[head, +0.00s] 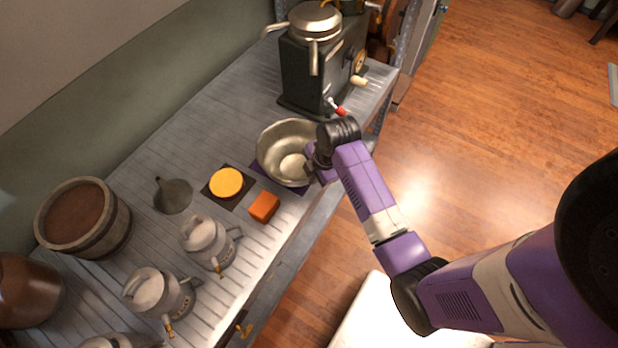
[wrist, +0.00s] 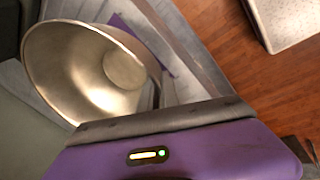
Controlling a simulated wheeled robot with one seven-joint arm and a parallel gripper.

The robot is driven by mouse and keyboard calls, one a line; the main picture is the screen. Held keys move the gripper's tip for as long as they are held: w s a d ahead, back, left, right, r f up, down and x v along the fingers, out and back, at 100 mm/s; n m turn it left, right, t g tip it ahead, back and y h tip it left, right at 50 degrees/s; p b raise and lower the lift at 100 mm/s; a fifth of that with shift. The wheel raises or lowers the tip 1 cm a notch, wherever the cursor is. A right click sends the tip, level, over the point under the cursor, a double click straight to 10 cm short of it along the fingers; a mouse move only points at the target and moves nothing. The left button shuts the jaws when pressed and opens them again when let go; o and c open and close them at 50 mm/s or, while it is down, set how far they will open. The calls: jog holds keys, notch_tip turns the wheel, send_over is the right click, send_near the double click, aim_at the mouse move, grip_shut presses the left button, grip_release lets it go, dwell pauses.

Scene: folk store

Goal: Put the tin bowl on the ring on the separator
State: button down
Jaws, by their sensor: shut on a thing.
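The tin bowl (head: 268,152) is a wide, shiny metal bowl at the counter's right edge, over a dark purple mat (head: 298,189). My gripper (head: 314,160) is shut on the bowl's right rim. In the wrist view the bowl (wrist: 60,70) fills the upper left, its open mouth and inside showing; the fingertips are mostly hidden. I cannot tell whether its base touches the mat. The separator (head: 305,72) is a dark box-shaped machine behind the bowl, with a metal top (head: 315,21) and spouts. I cannot clearly make out a ring on it.
A red-tipped lever (head: 341,111) and a pale knob (head: 359,81) stick out from the separator. A yellow disc (head: 226,183), an orange block (head: 264,206), a funnel (head: 173,196), metal cans (head: 206,243) and a wooden tub (head: 105,231) stand nearer. The counter left of the separator is clear.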

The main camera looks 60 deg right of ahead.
jog(key=c, duration=1.6)
grip_release()
